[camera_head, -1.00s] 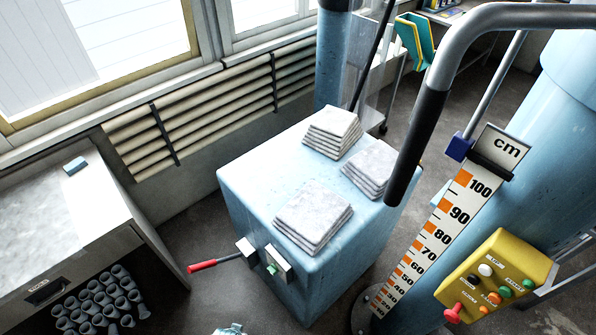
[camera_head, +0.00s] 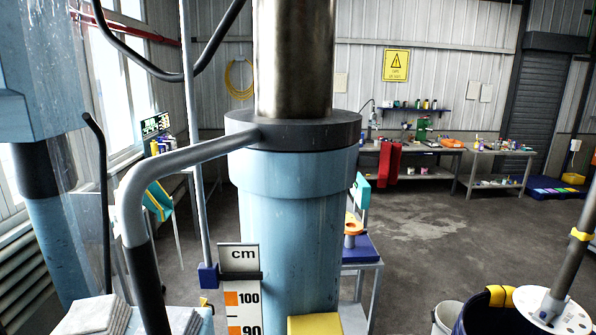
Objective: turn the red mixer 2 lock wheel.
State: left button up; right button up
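No red lock wheel can be made out in the head view. The light blue disperser column (camera_head: 290,215) stands upright in the middle, with a dark collar (camera_head: 295,131) and a shiny metal shaft (camera_head: 292,60) above it. A grey bent handle (camera_head: 185,160) with a black grip reaches left from the collar. A small orange part (camera_head: 352,228) shows behind the column's right side; I cannot tell what it is. Neither of my grippers is in view.
A cm scale (camera_head: 240,285) and a yellow box (camera_head: 315,324) are at the column's front. A dark drum (camera_head: 500,318) and white bucket (camera_head: 448,316) stand at lower right. Workbenches (camera_head: 430,172) line the back wall.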

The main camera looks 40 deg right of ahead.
aim_at(389, 162)
jog(key=k+l+z, duration=0.15)
jog(key=l+z, duration=0.15)
jog(key=z, duration=0.15)
jog(key=k+l+z, duration=0.1)
jog(key=l+z, duration=0.6)
jog(key=z, duration=0.2)
